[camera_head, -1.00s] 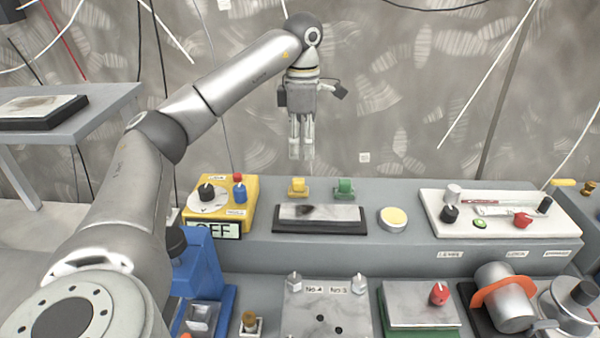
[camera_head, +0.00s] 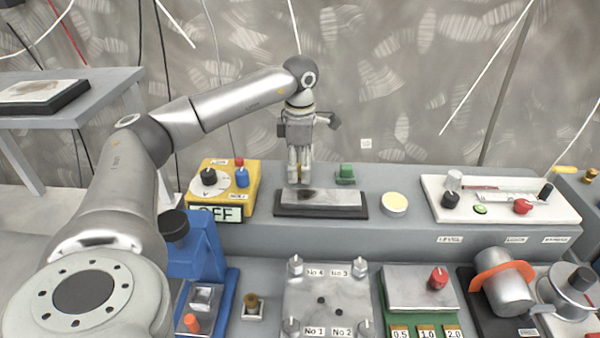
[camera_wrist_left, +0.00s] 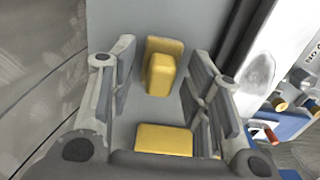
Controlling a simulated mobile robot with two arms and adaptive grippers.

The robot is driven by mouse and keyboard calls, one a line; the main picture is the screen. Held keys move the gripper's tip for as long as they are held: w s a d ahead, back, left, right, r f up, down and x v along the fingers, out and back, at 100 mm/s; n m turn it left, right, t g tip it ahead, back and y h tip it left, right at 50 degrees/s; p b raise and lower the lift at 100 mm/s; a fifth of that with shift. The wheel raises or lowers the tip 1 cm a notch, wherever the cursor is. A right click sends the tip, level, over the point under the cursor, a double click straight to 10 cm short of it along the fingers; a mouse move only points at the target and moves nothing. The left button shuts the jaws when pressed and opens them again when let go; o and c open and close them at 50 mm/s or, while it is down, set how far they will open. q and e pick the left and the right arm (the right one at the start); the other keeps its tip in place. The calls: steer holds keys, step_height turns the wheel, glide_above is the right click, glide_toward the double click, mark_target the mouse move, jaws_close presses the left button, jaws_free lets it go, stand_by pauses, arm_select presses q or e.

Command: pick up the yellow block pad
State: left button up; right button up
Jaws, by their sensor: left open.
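The yellow block pad (camera_wrist_left: 160,74) shows in the left wrist view as a raised yellow block against a flat yellow plate, between my left gripper's fingers. My left gripper (camera_wrist_left: 162,95) is open, with a finger on each side and a visible gap to the block. A second flat yellow piece (camera_wrist_left: 163,140) lies closer to the gripper's palm; I cannot tell whether it belongs to the pad. In the head view my left gripper (camera_head: 299,178) points down at the back of the grey bench, just behind the dark-edged plate, and hides the yellow pad. My right gripper is not in view.
A green block (camera_head: 345,174) stands right of the gripper. The dark-edged plate (camera_head: 322,203) lies in front. The wall is behind.

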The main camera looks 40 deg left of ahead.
arm_select(q)
steer(key=shift+c, duration=0.4)
steer(key=c, duration=0.9)
steer(key=shift+o, duration=0.2)
steer(key=shift+r, duration=0.1)
steer(key=shift+r, duration=0.1)
